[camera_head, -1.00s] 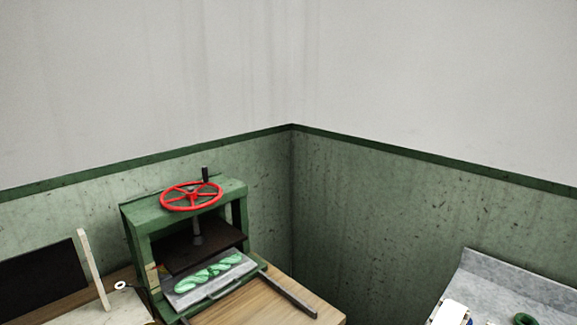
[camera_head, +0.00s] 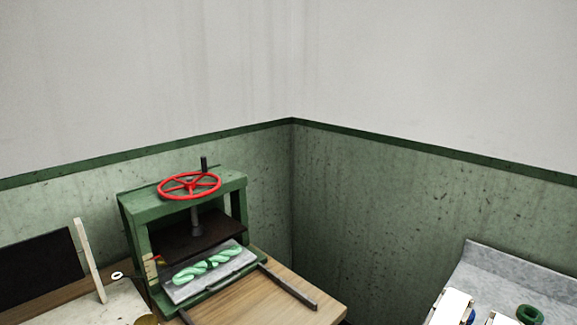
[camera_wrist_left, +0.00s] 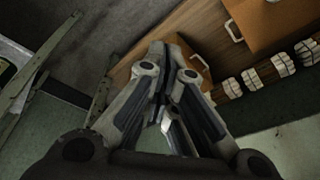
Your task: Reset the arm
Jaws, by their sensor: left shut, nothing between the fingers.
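My left gripper (camera_wrist_left: 165,52) shows in the left wrist view, its two fingers together with nothing between them. It points at a wooden cabinet (camera_wrist_left: 190,25) with a handle, above a grey-green floor; I cannot tell how far apart they are. My left gripper does not clearly show in the head view. My right gripper is not clearly seen in either view.
A green press (camera_head: 130,215) with a red handwheel (camera_head: 190,186) stands on a wooden bench (camera_head: 290,305). A tray (camera_head: 180,292) in it carries twisted pale-green skeins (camera_head: 207,266). A grey basin or counter (camera_head: 500,268) is at right, with a green ring (camera_head: 530,314).

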